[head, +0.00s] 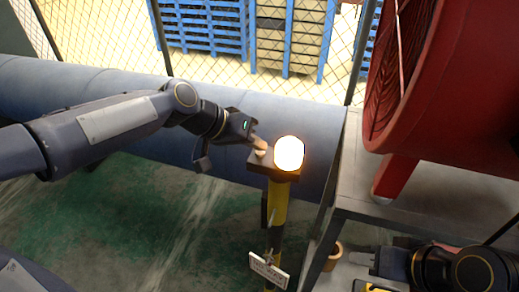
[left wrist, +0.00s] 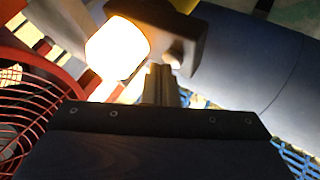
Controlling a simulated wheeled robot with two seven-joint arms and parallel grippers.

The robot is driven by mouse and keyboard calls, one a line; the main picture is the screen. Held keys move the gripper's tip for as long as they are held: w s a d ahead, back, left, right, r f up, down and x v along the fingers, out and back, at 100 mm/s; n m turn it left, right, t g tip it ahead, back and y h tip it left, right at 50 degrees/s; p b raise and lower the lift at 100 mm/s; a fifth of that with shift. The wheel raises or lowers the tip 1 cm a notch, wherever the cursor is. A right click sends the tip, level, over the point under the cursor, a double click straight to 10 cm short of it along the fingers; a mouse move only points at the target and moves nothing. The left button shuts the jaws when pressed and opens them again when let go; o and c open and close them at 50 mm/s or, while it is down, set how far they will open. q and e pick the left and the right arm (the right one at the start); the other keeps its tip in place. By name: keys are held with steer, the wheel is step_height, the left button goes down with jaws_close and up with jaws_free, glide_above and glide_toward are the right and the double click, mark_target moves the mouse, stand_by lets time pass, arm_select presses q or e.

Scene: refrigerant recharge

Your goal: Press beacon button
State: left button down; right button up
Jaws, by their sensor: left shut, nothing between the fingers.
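The beacon lamp (head: 289,153) glows bright white-orange on a dark box (head: 286,174) atop a yellow and black post (head: 277,204). A small pale round button (head: 261,153) sits on the box, left of the lamp. My left gripper (head: 260,143) is shut and empty, its fingertips right at the button; I cannot tell whether they touch. In the left wrist view the lamp (left wrist: 117,48) glows beside the dark box (left wrist: 186,48), with my left fingers (left wrist: 161,84) just below it.
A big grey-blue pipe (head: 130,100) runs behind the post. A red fan housing (head: 450,75) stands on a grey platform (head: 345,190) at right. A white tag (head: 268,269) hangs on the post. A mesh fence and blue pallets (head: 205,28) are behind. Green floor lies open at left.

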arm_select(q)
steer(key=shift+r, duration=0.4)
step_height(320, 180, up, 6)
steer(key=p, duration=0.4)
steer(key=shift+f, duration=0.15)
steer(key=y, duration=0.1)
glide_toward(256, 154)
step_height(256, 154, up, 2)
steer(key=s+a+f+n+t+y, duration=0.1)
steer(key=s+a+n, duration=0.2)
steer(key=s+a, duration=0.4)
steer(key=s+a+f+n+y, duration=0.1)
steer(key=s+a+f, duration=0.2)
steer(key=s, duration=0.3)
steer(key=s+a+f+n+y, duration=0.1)
steer(key=s+a+f+n, duration=0.1)
steer(key=s+f, duration=0.3)
steer(key=shift+s+a+f+t+y, duration=0.2)
steer(key=shift+s+a+t+y, duration=0.15)
steer(key=shift+s+a, duration=0.65)
